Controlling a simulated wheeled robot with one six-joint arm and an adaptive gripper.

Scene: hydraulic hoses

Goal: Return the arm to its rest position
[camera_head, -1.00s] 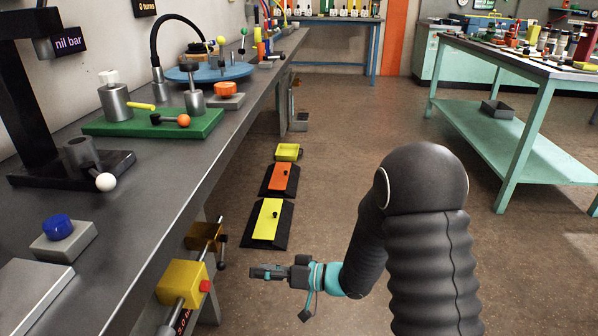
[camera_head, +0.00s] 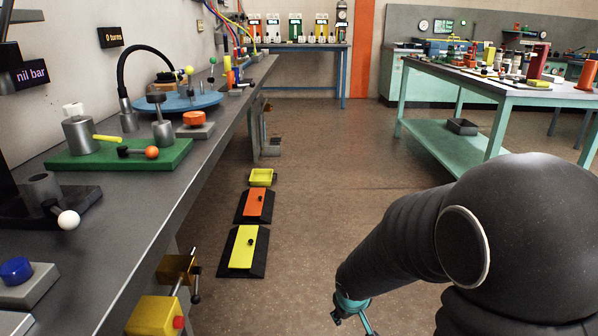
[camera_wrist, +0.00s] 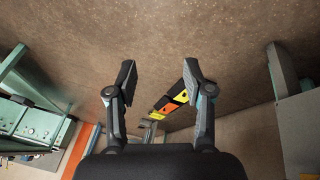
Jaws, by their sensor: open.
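My arm shows in the head view at the right, with its dark ribbed sleeve large and close. My gripper is mostly hidden behind the arm there; only a small teal part of the wrist end (camera_head: 350,303) shows low in the picture. In the wrist view my gripper (camera_wrist: 155,90) is open, with two dark fingers apart and nothing between them.
The long grey bench (camera_head: 165,200) runs along the left, with a green board (camera_head: 75,158) and a yellow block (camera_head: 155,316) on its side. Yellow and orange pedals (camera_head: 243,247) lie on the floor. A teal table (camera_head: 480,130) stands right. Floor between is clear.

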